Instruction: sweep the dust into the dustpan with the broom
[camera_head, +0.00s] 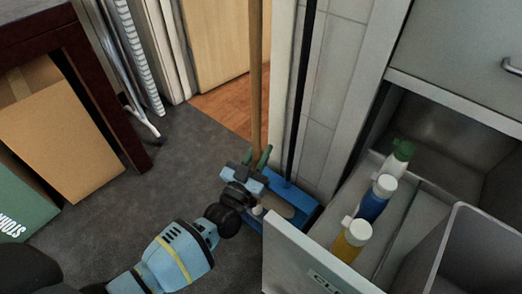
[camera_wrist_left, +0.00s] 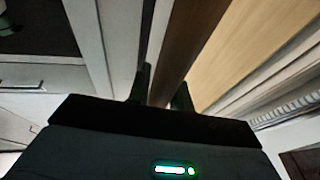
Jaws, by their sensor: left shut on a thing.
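The broom has a long wooden handle (camera_head: 256,75) standing nearly upright in front of the door frame. My left gripper (camera_head: 257,157) is shut around the lower part of this handle. In the left wrist view the brown handle (camera_wrist_left: 189,48) runs between the two fingers (camera_wrist_left: 163,92). A blue dustpan (camera_head: 304,213) stands on the floor against the tiled wall, with a long black handle (camera_head: 301,90) rising from it. A tan shape beside the blue pan may be the broom head; the arm partly hides it. I cannot make out any dust. My right gripper is not in view.
An open drawer (camera_head: 315,262) with several bottles (camera_head: 376,199) juts out close to the dustpan at the right. The grey floor (camera_head: 180,170) between is clear.

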